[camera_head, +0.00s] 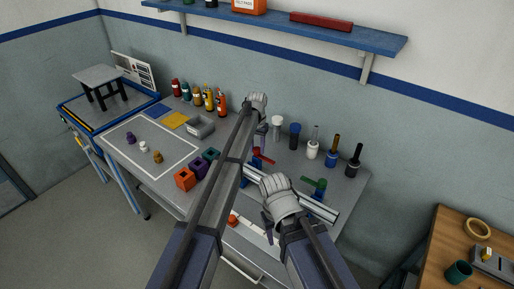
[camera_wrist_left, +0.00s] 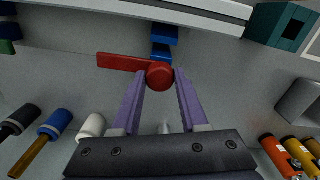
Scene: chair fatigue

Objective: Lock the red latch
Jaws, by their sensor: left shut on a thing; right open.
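The red latch (camera_wrist_left: 122,62) has a flat bar and a round hub on a blue mount (camera_wrist_left: 163,42). In the left wrist view the bar points left from the hub. My left gripper (camera_wrist_left: 160,76) has its two purple fingers closed on either side of the round hub. In the head view the red latch (camera_head: 264,157) shows beside my left arm, which hides part of it and most of the left fingers. My right gripper (camera_head: 268,222) is open, low over the front of the bench.
A silver rail (camera_head: 322,208) crosses the bench, with a green latch (camera_head: 314,183) at its right. Several bottles and screwdrivers stand along the back. Coloured blocks (camera_head: 185,179) and a grey box (camera_head: 200,127) lie left of my arm.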

